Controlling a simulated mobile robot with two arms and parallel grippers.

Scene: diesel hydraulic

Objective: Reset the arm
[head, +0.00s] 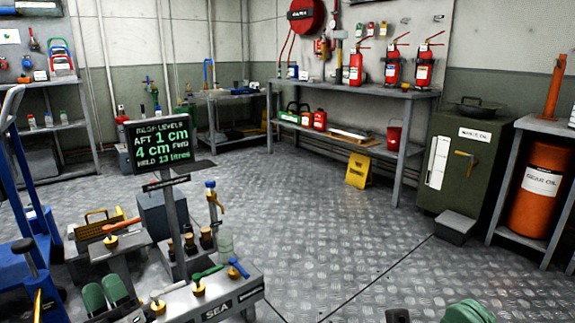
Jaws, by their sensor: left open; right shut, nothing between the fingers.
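My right gripper (398,315) is a small dark shape at the bottom edge, over bare floor. It is shut with nothing in it. A green part of my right arm shows beside it, at the bottom right. My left gripper (148,312) is at the bottom left, by the near side of the bench marked SEA (225,306). It is open and holds nothing. Green parts of my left arm show beside it. Both grippers are cut off by the frame or partly hidden, so their fingers are hard to make out.
The bench carries coloured-handled valves and bottles. A sign (160,142) with green text stands over it. A blue frame (22,180) is at the left. A yellow floor sign (358,170), a green cabinet (440,190) and an orange drum (540,200) stand farther off. The middle floor is clear.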

